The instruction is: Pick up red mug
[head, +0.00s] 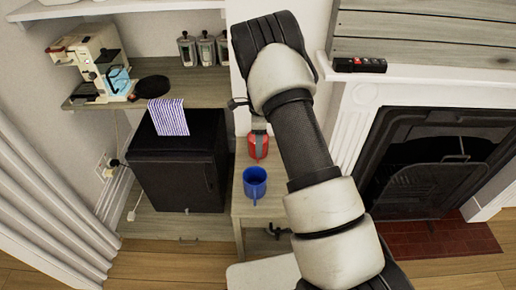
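The red mug (251,153) stands on a narrow wooden table, behind a blue mug (255,186). My gripper (260,142) is at the red mug, with a grey finger in front of part of it. I cannot tell whether the fingers are open, or closed on the mug. The rim and handle of the red mug are not clear.
The narrow table (243,208) stands between a black mini fridge (180,170) and the white fireplace (352,115). A striped cloth (168,117) hangs over the fridge. A coffee machine (100,62) and several canisters (206,50) stand on a shelf (185,91).

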